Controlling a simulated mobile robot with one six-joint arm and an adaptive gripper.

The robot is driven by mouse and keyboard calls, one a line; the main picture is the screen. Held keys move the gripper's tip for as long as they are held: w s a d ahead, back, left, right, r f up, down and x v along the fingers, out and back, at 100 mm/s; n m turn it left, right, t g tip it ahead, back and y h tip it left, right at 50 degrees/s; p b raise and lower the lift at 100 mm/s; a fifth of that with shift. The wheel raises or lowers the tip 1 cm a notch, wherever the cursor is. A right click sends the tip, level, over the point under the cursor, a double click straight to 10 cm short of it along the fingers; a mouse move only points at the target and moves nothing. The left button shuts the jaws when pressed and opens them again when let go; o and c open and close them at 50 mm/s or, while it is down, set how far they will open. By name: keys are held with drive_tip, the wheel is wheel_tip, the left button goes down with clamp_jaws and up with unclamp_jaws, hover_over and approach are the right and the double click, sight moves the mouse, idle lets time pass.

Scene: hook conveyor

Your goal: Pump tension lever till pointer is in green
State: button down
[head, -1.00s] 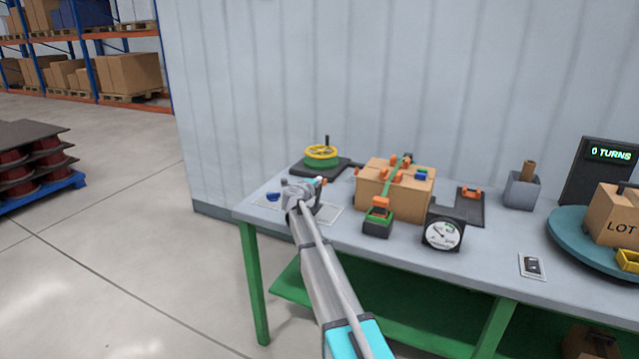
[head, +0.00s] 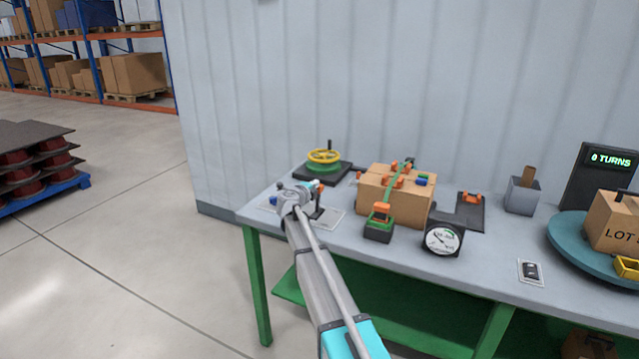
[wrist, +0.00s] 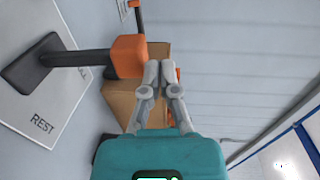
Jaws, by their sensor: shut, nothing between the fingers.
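The green and black strap tensioner (head: 378,228) stands on the table against the front of the strapped cardboard box, with an orange piece (head: 381,208) on top that looks like its lever. The round dial gauge (head: 443,239) stands to its right; its pointer is too small to read surely against the green. My gripper (wrist: 160,66) is shut and empty in the wrist view, its tips beside an orange block (wrist: 130,56) on a black post; contact cannot be told. In the head view my wrist hides most of it, left of the box.
The post's black foot (wrist: 32,75) is on a pale plate marked REST (wrist: 62,112). The strapped cardboard box (head: 414,206) is close to the right. A turntable (head: 570,240) with a box is at far right.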

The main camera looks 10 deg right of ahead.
drive_tip(key=s+a+r+p, duration=0.3)
drive_tip(key=s+a+r, duration=0.1)
drive_tip(key=s+a, duration=0.1)
drive_tip(key=shift+s+p, duration=0.35)
idle(1.3)
drive_tip(key=s+a+f+t+b, duration=0.1)
drive_tip(key=s+a+f+b, duration=0.4)
drive_tip(key=b, duration=0.4)
wheel_tip(320, 180, down, 2)
drive_tip(key=shift+s+a+f+h+b, duration=0.15)
drive_tip(key=shift+s+h+b, duration=0.15)
drive_tip(key=shift+s+h, duration=0.15)
drive_tip(key=shift+w, duration=0.1)
approach(318, 199)
drive_tip(key=w+d+r, duration=0.3)
drive_tip(key=w+r, duration=0.1)
drive_tip(key=w, duration=0.1)
drive_tip(key=shift+d, duration=0.4)
drive_tip(key=shift+d, duration=0.15)
idle(0.4)
